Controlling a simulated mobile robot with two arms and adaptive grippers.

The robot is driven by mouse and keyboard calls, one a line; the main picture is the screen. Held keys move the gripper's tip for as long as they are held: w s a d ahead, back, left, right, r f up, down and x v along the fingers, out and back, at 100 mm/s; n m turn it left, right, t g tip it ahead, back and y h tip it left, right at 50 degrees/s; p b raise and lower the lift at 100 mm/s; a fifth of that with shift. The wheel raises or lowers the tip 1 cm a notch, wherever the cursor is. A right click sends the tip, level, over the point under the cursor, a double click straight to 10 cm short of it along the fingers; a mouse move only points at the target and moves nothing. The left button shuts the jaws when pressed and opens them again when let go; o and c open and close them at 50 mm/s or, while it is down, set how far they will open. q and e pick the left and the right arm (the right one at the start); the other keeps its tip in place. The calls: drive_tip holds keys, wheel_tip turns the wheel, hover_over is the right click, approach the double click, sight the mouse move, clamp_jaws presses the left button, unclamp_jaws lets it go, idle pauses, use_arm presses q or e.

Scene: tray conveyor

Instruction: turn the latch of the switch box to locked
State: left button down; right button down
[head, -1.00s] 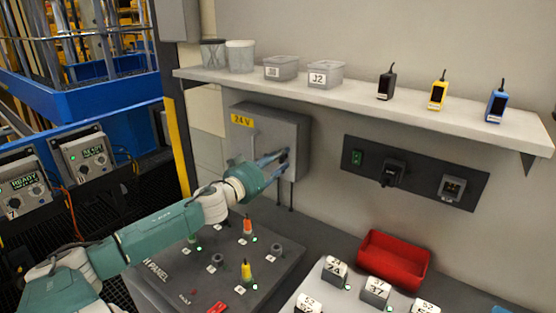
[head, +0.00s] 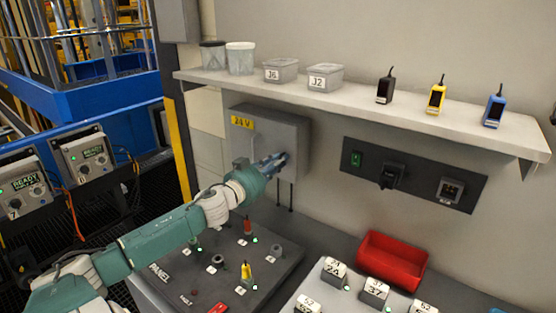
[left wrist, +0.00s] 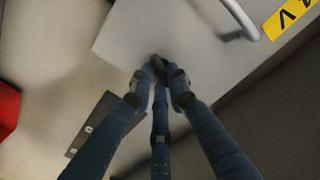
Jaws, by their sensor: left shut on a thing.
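The grey switch box (head: 296,132) with a yellow 24 V label (head: 242,123) is mounted on the wall below the shelf. My left gripper (head: 281,160) reaches the lower right of its front. In the left wrist view my left gripper (left wrist: 158,68) has its blue fingers drawn together, shut on the small dark latch (left wrist: 155,60) near the box's corner. The fingers hide most of the latch, so I cannot read its angle. The box's handle (left wrist: 240,16) also shows in the left wrist view. My right gripper is not in view.
A shelf (head: 400,108) with tubs and several small devices runs above. A dark socket panel (head: 412,176) is on the wall to the right. A black panel with pegs (head: 190,272) lies below my left arm, beside a red bin (head: 392,262).

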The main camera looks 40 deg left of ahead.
use_arm(q)
drive_tip(key=m, duration=1.4)
drive_tip(key=shift+a+f, duration=0.1)
drive_tip(key=shift+f, duration=0.3)
drive_tip(key=c, duration=1.7)
unclamp_jaws()
drive_tip(key=shift+o, duration=0.2)
